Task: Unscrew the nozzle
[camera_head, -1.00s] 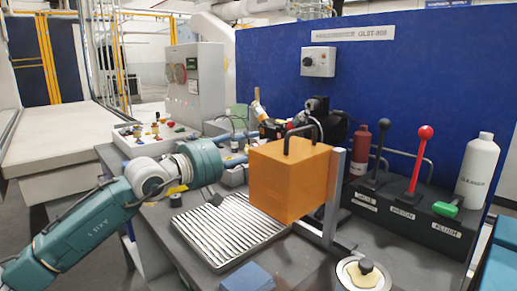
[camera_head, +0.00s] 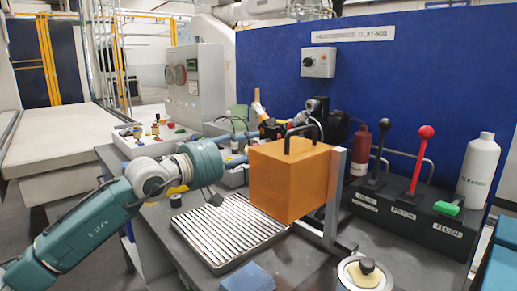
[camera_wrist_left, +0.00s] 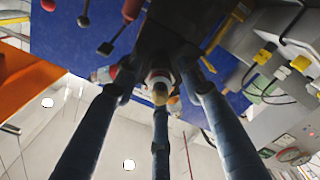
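The nozzle (camera_wrist_left: 160,86), a pale ringed piece with a tan tip, is at the centre of the left wrist view, in front of a dark body. In the head view it is hidden, apparently behind the orange box. My left gripper (camera_wrist_left: 161,88) has its three long blue-grey fingers spread around the nozzle, with gaps visible between fingers and nozzle. My right gripper is not in view.
The orange box (camera_head: 291,180) with a black handle stands in front of my left fingers. A ribbed metal tray (camera_head: 228,229) lies below. A black lever block (camera_head: 408,216) and white bottle (camera_head: 477,172) stand right, before a blue wall (camera_head: 430,75).

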